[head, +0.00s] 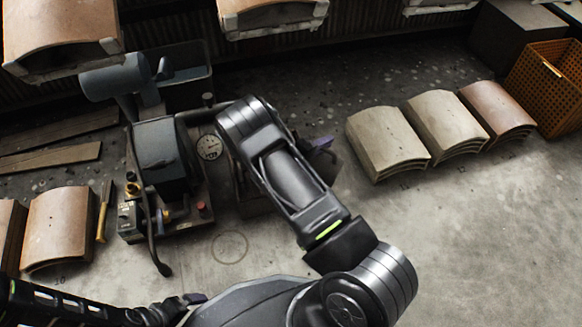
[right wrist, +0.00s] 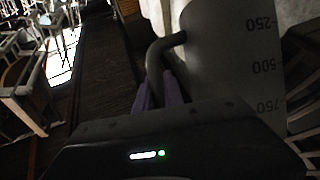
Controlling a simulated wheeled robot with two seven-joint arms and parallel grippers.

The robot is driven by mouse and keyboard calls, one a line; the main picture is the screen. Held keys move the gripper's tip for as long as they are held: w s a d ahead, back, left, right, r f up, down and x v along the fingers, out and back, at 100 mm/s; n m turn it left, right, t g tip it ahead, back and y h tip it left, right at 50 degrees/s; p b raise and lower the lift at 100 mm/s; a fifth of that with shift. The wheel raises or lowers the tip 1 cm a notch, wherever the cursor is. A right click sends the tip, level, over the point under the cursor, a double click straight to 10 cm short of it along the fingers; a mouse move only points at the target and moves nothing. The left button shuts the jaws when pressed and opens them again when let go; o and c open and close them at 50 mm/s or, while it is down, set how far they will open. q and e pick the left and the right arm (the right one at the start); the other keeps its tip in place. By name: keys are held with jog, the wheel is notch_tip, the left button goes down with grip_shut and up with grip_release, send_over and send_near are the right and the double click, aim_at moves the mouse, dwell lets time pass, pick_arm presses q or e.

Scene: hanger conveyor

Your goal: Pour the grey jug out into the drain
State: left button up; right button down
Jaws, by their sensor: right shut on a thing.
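The grey jug (right wrist: 222,70) fills much of the right wrist view, with dark scale marks of 250, 500 and 750 on its wall. My right gripper (right wrist: 160,92) is shut on its handle (right wrist: 154,65) with purple fingers. In the head view a purple part of my right gripper (head: 322,143) shows just right of my forearm. I cannot make out the jug there; my arm covers that area. The jug's mouth and contents are not visible. My left gripper (head: 194,298) is partly in view at the bottom, its jaws unclear. I cannot identify the drain with certainty.
A machine with hoses (head: 160,160) and a round dial (head: 210,147) stands left of my right arm. A blue-grey tub (head: 187,78) is behind it. Stacks of curved tiles (head: 387,142) stand at the right, near an orange crate (head: 548,78). The floor at lower right is clear.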

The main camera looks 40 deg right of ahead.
jog(key=shift+w+a+f+n+b, duration=0.3)
jog(key=shift+w+b, duration=0.1)
jog(key=shift+b, duration=0.2)
jog(key=shift+w+h, duration=0.15)
jog(key=shift+h, duration=0.15)
dwell(0.4)
jog(key=shift+w+a+f+b, duration=0.1)
jog(key=shift+b, duration=0.25)
jog(key=shift+w+a+n+g+b, duration=0.2)
jog(key=shift+w+n+g+b, duration=0.1)
jog(key=shift+w+n+b, duration=0.15)
jog(key=shift+h, duration=0.3)
